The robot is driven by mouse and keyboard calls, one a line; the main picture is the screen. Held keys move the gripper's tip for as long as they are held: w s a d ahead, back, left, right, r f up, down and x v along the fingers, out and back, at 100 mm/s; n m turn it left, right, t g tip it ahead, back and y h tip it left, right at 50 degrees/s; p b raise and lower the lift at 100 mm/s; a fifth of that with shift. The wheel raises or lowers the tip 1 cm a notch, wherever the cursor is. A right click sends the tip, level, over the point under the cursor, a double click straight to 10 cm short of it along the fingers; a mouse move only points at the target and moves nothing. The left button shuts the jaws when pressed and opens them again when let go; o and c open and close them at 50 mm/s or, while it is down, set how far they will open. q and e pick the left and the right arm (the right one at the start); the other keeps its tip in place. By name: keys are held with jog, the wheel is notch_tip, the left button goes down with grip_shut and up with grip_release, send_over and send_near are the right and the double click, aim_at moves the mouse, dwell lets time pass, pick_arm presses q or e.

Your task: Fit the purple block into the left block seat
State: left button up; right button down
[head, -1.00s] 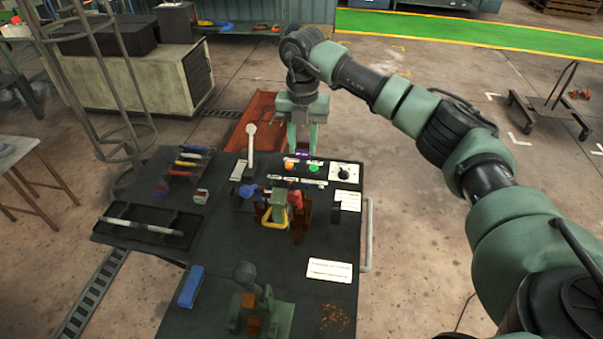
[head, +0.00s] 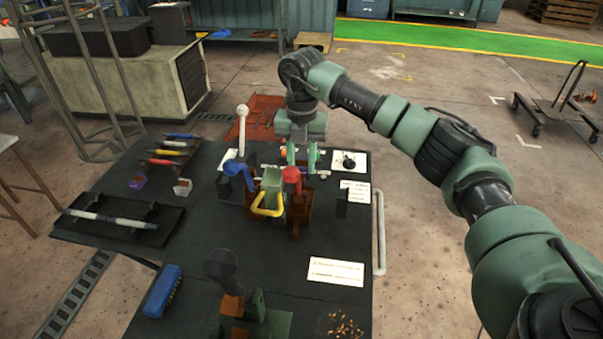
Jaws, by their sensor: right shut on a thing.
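My right gripper (head: 302,158) reaches down behind the lever unit on the dark bench. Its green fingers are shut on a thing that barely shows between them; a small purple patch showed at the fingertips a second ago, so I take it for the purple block. The red-knobbed lever (head: 291,176) partly covers the fingertips. The lever unit (head: 271,185) has a green middle, a blue lever (head: 235,168) and a yellow handle (head: 268,207). I cannot make out the left block seat for sure. My left gripper is out of view.
A white-knobbed lever (head: 242,125) stands behind the unit. A rack of coloured-handled tools (head: 172,150), a purple item (head: 137,182) and a tray with a rod (head: 110,218) lie left. A blue brush-like block (head: 162,291) lies front left. A white panel (head: 348,161) is right.

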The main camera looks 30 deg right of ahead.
jog(key=shift+f+b, duration=2.15)
jog(key=shift+f, duration=0.8)
jog(key=shift+f+b, duration=0.3)
jog(key=shift+f, duration=0.65)
jog(key=c, duration=0.9)
grip_release()
jog(key=shift+r+b, duration=0.4)
jog(key=shift+r, duration=3.55)
